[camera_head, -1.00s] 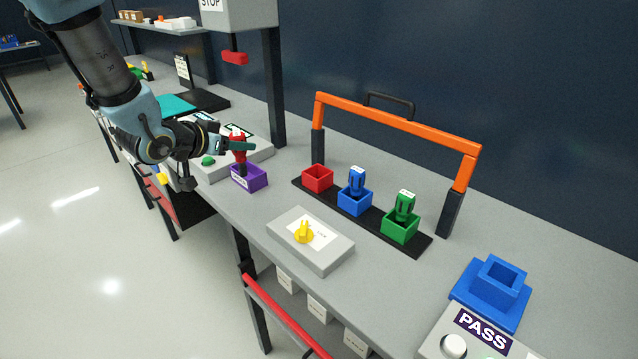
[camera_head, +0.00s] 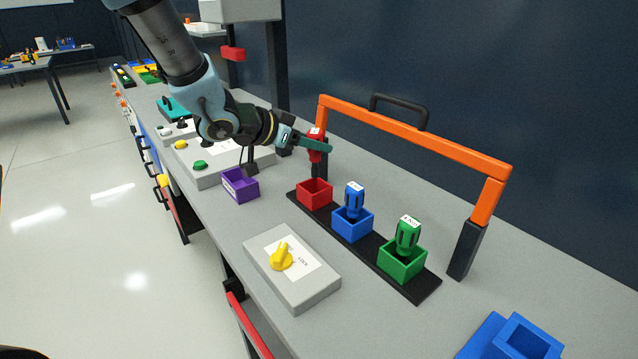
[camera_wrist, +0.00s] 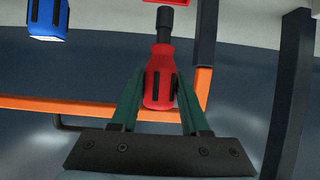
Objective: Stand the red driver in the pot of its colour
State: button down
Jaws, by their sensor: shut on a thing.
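My gripper (camera_head: 318,146) is shut on the red driver (camera_head: 315,152), above and just behind the empty red pot (camera_head: 314,194). In the wrist view the red driver (camera_wrist: 161,82) sits between the green fingers of my gripper (camera_wrist: 160,95), its black end pointing to the picture's top. A strip of red, probably the pot's edge, shows beyond that end. The blue driver (camera_head: 354,198) stands in the blue pot (camera_head: 351,226) and the green driver (camera_head: 408,235) in the green pot (camera_head: 401,265). The three pots stand in a row on a black strip.
An orange bar frame (camera_head: 410,136) spans behind the pots, close to my gripper. An empty purple box (camera_head: 240,186) stands left of the red pot. A grey box with a yellow knob (camera_head: 281,257) lies in front.

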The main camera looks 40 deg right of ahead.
aim_at(309, 169)
jog(key=shift+f+p, duration=0.4)
jog(key=shift+f, duration=3)
jog(key=shift+f, duration=0.15)
jog(key=shift+c, duration=2)
grip_release()
jog(key=shift+r, duration=0.2)
